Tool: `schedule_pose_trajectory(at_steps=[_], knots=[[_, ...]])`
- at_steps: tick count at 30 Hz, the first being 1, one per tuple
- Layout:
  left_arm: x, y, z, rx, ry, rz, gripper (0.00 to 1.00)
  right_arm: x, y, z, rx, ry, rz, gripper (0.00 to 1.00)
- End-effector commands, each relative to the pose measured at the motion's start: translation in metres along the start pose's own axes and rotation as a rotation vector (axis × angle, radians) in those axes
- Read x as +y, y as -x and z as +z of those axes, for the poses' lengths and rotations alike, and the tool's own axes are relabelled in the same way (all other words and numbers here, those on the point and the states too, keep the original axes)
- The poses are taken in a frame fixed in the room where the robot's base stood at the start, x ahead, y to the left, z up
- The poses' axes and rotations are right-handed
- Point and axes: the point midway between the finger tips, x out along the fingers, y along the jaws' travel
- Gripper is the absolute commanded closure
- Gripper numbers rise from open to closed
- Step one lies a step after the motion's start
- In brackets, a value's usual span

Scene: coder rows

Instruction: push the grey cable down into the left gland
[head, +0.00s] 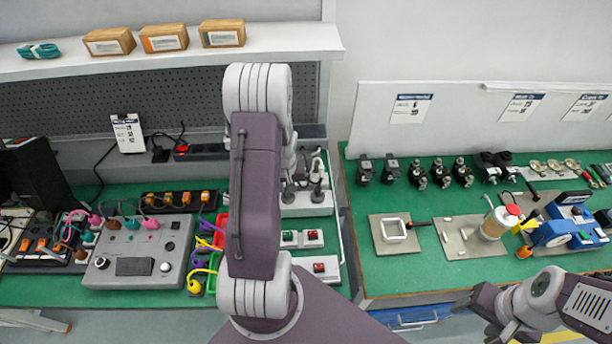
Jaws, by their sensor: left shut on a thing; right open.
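My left arm rises through the middle of the head view and bends down behind its own link. Part of my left gripper (299,166) shows just right of that link, shut, at a white box (308,205) with dark glands on top; its fingertips are mostly hidden. A grey cable (319,168) shows at the box, beside the gripper, above the right-hand visible gland (317,196). The left gland is largely covered by my arm, so I cannot tell how deep any cable sits in it. My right gripper (482,312) is open and empty at the lower right, off the bench's front edge.
A grey control box (140,252) with coloured plugs stands on the left green bench. White switch boxes (318,270) sit close to my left arm. The right bench holds plates, a square frame (393,229) and a blue device (565,228). A shelf (175,58) runs above the left bench.

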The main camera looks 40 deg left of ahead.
Motion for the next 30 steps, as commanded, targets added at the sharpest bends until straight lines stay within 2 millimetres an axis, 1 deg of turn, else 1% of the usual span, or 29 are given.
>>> schedule_pose_trajectory(at_steps=[9, 10, 11, 12, 20, 23, 26, 30], knots=[[0.0, -0.004, 0.001, 0.0, 0.0, 0.0, 1.0, 0.0, -0.004, 0.0, 0.0, 0.0, 0.0, 0.39], [0.0, -0.004, 0.001, 0.0, 0.0, 0.0, 0.77, 0.0, -0.003, 0.0, 0.0, 0.0, 0.0, 0.39], [0.0, -0.004, 0.001, 0.0, 0.0, 0.0, 0.69, 0.0, -0.003, 0.0, 0.0, 0.0, 0.0, 0.39], [0.0, -0.003, 0.001, 0.0, 0.0, 0.0, 0.58, 0.0, -0.003, 0.0, 0.0, 0.0, 0.0, 0.39], [0.0, -0.003, 0.001, 0.0, 0.0, 0.0, 0.57, 0.0, -0.003, 0.0, 0.0, 0.0, 0.0, 0.39], [0.0, 0.0, 0.0, 0.001, 0.0, 0.0, 0.57, 0.0, -0.003, 0.0, 0.0, 0.0, 0.0, 0.39], [0.0, 0.015, -0.001, 0.005, 0.001, 0.0, 0.57, 0.0, -0.002, 0.0, 0.0, 0.0, 0.0, 0.39], [0.0, 0.045, -0.001, 0.006, 0.0, 0.001, 0.57, 0.0, -0.003, 0.0, 0.0, 0.0, 0.0, 0.39]])
